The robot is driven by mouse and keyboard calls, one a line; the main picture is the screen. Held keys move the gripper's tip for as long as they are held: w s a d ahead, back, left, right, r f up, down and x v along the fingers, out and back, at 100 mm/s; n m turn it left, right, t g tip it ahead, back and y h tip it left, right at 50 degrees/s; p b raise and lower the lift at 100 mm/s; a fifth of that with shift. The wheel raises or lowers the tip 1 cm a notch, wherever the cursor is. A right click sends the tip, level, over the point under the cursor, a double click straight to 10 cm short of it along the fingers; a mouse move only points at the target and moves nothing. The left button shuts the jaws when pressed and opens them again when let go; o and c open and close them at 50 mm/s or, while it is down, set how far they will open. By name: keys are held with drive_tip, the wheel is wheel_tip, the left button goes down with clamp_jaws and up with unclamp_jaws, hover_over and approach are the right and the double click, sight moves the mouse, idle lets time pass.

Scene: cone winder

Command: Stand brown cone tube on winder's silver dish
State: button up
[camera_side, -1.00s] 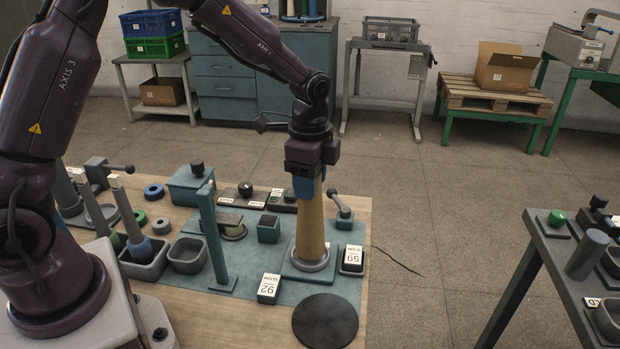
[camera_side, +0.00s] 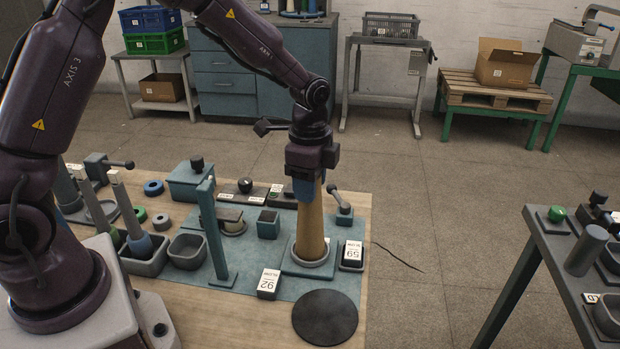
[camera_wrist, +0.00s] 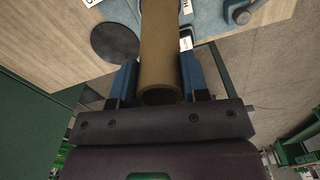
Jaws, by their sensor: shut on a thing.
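The brown cone tube (camera_side: 310,228) stands upright, with its wide lower end in the silver dish (camera_side: 296,260) on the blue-green winder base. Whether it bears fully on the dish floor cannot be told. My gripper (camera_side: 307,188) is above it with its blue fingers shut on the tube's narrow top. In the wrist view the tube (camera_wrist: 161,50) runs between the two fingers of my gripper (camera_wrist: 160,85), its open top end facing the camera.
A black round disc (camera_side: 325,317) lies in front of the dish. Labelled blocks stand beside it, one at the right (camera_side: 352,255) and one at the front left (camera_side: 268,283). A tall blue-green post (camera_side: 213,230) stands left. A knobbed lever (camera_side: 341,203) is behind right.

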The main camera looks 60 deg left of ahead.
drive_tip(key=o, duration=0.9)
drive_tip(key=shift+o, duration=0.2)
drive_tip(key=shift+r, duration=0.1)
wheel_tip(320, 180, up, 13)
idle(0.3)
